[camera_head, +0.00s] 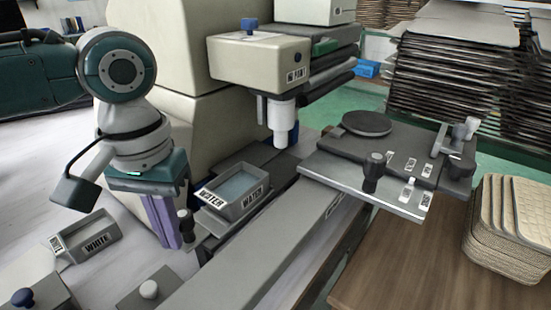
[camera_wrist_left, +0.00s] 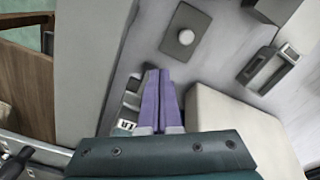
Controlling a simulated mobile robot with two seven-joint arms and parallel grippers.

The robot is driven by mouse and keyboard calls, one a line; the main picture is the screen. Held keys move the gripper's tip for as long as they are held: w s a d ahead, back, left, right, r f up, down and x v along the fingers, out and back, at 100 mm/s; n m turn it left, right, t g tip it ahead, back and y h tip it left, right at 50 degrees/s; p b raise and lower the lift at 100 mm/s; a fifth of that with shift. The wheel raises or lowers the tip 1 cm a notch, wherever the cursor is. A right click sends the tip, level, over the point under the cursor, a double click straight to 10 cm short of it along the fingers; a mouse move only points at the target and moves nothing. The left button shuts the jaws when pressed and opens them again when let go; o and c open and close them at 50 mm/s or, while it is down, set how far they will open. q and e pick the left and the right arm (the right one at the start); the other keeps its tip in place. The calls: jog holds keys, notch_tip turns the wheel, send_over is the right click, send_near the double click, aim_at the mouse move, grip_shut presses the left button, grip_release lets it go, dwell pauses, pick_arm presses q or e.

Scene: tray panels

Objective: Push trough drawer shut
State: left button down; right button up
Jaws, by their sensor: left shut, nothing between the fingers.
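The trough drawer is a grey tray labelled WATER (camera_head: 232,190) with bluish water in it, in the middle of the head view. It sticks out from the machine's base, and a dark knob (camera_head: 185,226) stands at its near left end. In the left wrist view, part of a WATER label (camera_wrist_left: 124,125) shows left of my fingers. My left gripper (camera_head: 172,244) points down just left of the knob, its purple fingers shut and empty. They also show together in the left wrist view (camera_wrist_left: 158,72). I cannot tell whether they touch the knob. My right gripper is out of view.
A white-labelled tray (camera_head: 92,240) lies at the left, with a white-knobbed block (camera_head: 150,290) at the front. A dispenser head (camera_head: 262,60) with a white nozzle overhangs behind the trough. A long grey rail (camera_head: 255,255) runs beside it to a plate with a dark disc (camera_head: 367,124).

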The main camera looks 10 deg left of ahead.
aim_at(187, 211)
pick_arm(q)
jog(key=shift+w+d+b, duration=0.35)
jog(key=shift+w+b, duration=0.1)
jog(key=shift+w, duration=0.3)
jog(key=shift+w+d+b, duration=0.3)
jog(key=shift+w+b, duration=0.1)
jog(key=shift+w, duration=0.3)
jog(key=shift+w+d+f+b, duration=0.1)
jog(key=shift+w+d+b, duration=0.1)
jog(key=shift+w+b, duration=0.25)
jog(key=shift+w+d+b, duration=0.15)
jog(key=shift+w+b, duration=0.2)
jog(key=shift+w, duration=0.1)
jog(key=shift+w+d, duration=0.1)
jog(key=shift+w, duration=0.15)
